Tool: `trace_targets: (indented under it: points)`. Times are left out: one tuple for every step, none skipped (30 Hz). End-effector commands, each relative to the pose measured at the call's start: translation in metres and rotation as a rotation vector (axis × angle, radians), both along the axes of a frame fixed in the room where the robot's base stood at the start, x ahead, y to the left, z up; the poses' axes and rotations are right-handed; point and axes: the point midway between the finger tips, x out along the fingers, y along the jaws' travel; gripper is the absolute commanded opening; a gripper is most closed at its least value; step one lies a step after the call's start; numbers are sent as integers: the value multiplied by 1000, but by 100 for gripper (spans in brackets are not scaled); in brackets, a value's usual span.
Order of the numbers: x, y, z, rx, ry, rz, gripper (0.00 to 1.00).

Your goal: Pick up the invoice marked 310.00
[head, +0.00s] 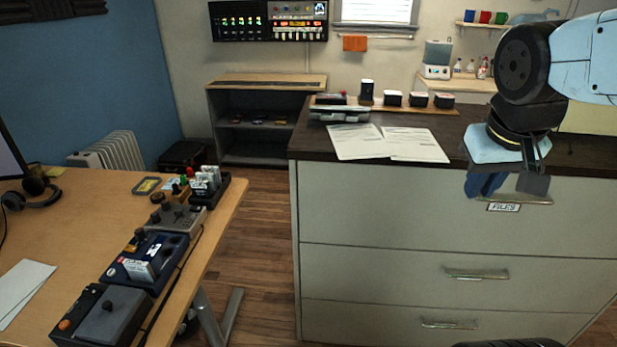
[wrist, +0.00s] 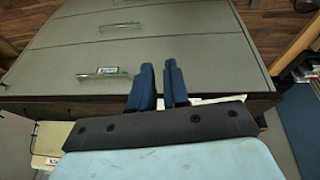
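Two white printed sheets lie on the dark top of the filing cabinet in the head view, a left sheet (head: 355,142) and a right sheet (head: 415,145). They touch or slightly overlap; their print is too small to read, so I cannot tell which is marked 310.00. A white paper edge (wrist: 208,101) shows behind my gripper's mount in the wrist view. My gripper (head: 510,185) hangs to the right of the sheets, in front of the cabinet's upper drawer. Its blue fingers (wrist: 160,75) are apart with nothing between them.
The filing cabinet (head: 400,217) has drawer handles on its front. A stapler-like device (head: 339,114) and a wooden board with small containers (head: 392,98) stand behind the sheets. A wooden desk (head: 100,205) with pedals is at left. Wooden floor lies between.

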Motion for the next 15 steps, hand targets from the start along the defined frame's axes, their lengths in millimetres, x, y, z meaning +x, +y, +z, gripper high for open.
trace_targets:
  points:
    - [4,3,-8,-44,56,13,15]
    - [6,3,-11,-74,86,15,15]
    - [9,4,-16,-116,125,21,15]
    - [11,4,-18,-149,151,25,15]
    - [14,5,-21,-182,177,28,15]
    - [17,6,-24,-228,208,33,15]
    - [19,6,-27,-263,230,35,15]
    - [22,7,-29,-299,249,40,15]
    - [26,8,-32,-348,273,44,15]
    - [29,10,-33,-385,289,50,15]
    - [33,11,-35,-422,302,52,15]
    - [38,13,-36,-473,316,59,15]
    - [42,15,-38,-513,327,63,15]
    - [46,18,-39,-551,334,69,15]
    - [51,21,-40,-604,342,76,15]
